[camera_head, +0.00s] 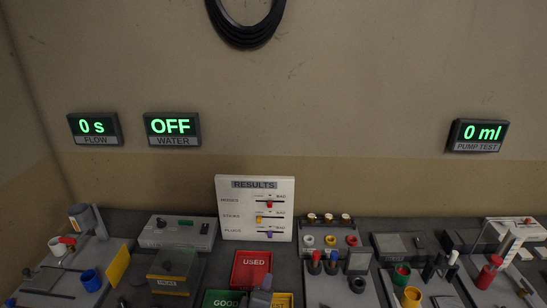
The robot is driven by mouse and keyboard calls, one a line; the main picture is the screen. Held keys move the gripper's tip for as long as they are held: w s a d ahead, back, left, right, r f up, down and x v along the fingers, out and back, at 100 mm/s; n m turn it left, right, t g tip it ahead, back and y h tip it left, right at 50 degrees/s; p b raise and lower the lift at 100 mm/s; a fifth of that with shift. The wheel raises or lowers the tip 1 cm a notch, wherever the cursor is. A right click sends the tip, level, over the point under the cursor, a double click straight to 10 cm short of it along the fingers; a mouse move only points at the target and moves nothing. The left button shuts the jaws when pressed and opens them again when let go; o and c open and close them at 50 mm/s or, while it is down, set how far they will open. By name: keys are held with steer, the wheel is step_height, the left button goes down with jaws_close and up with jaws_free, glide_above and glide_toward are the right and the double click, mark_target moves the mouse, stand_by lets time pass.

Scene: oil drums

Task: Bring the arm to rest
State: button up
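A grey shape (261,293) rises from the bottom edge at the centre, in front of the sorting bins. It looks like the end of my arm, but I cannot make out fingers on it. Whether my gripper is open, shut or holding anything does not show. The rest of my arm is out of the picture.
A crowded bench runs along the wall. A red USED bin (237,268), a green GOOD bin (216,299) and a yellow bin (285,300) surround the grey shape. A white RESULTS board (228,222) stands behind. Apparatus fills both sides; free room is above the bench.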

steer(key=s+d+f+m+g+b, duration=0.2)
steer(key=s+d+f+m+g, duration=0.1)
steer(key=d+f+m+g, duration=0.4)
steer(key=s+d+r+m+g+y+b, duration=0.2)
steer(key=s+d+r+m+g+b, duration=0.1)
steer(key=s+d+r+m+g, duration=0.2)
steer(key=s+d+r+m, duration=0.2)
steer(key=s+d+r, duration=0.2)
steer(key=d+r, duration=0.1)
steer(key=shift+d+y, duration=0.4)
steer(key=shift+w+a, duration=0.1)
stand_by(0.8)
